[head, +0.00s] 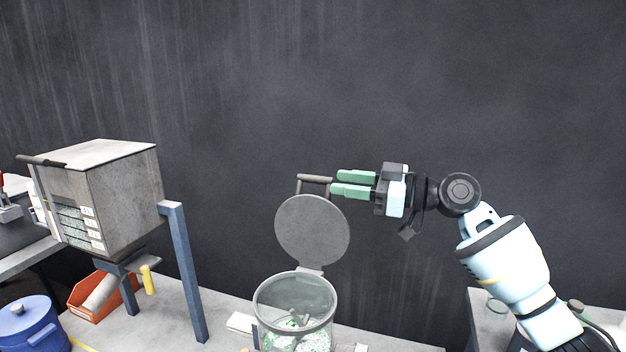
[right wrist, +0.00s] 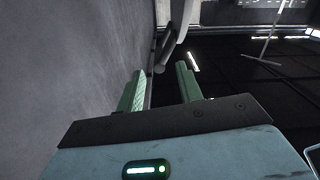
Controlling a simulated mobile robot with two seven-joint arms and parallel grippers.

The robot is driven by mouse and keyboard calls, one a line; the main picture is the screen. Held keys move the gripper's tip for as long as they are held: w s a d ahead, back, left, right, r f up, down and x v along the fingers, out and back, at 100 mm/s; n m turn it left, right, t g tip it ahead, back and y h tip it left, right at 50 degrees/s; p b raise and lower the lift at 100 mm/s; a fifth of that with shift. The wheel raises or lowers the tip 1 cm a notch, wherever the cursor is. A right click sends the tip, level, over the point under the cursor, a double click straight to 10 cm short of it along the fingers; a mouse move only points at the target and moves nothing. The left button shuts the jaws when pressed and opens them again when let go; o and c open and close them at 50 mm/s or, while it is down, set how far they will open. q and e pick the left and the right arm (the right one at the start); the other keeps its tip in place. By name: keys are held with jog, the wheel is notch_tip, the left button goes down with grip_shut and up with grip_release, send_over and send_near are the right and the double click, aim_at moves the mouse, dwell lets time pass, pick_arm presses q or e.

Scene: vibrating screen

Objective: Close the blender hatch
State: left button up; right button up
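The blender hatch (head: 312,230) is a round grey lid standing upright, open, above the rear rim of the glass blender (head: 262,312). A bar handle (head: 313,179) sticks up from its top edge. My right gripper (head: 338,183) comes from the right with its green fingers pointing left, close to the handle's right end. The fingers are parted; whether they touch the handle is unclear. In the right wrist view, the handle (right wrist: 160,62) and the edge of the hatch (right wrist: 184,22) show ahead, past the open fingers (right wrist: 160,80). My left gripper is out of view.
A grey box machine (head: 125,195) on blue legs stands at the left. An orange bin (head: 82,300) and a blue lidded pot (head: 30,325) are at the lower left. White and green pieces (head: 312,340) lie inside the blender. A dark wall rises close behind.

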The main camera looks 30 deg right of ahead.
aim_at(314, 179)
jog(key=p+x, duration=0.1)
jog(key=x, duration=0.5)
jog(key=shift+r, duration=0.1)
jog(key=shift+w+a+p, duration=0.35)
jog(key=shift+w+a, duration=0.05)
jog(key=shift+w, duration=0.05)
grip_shut()
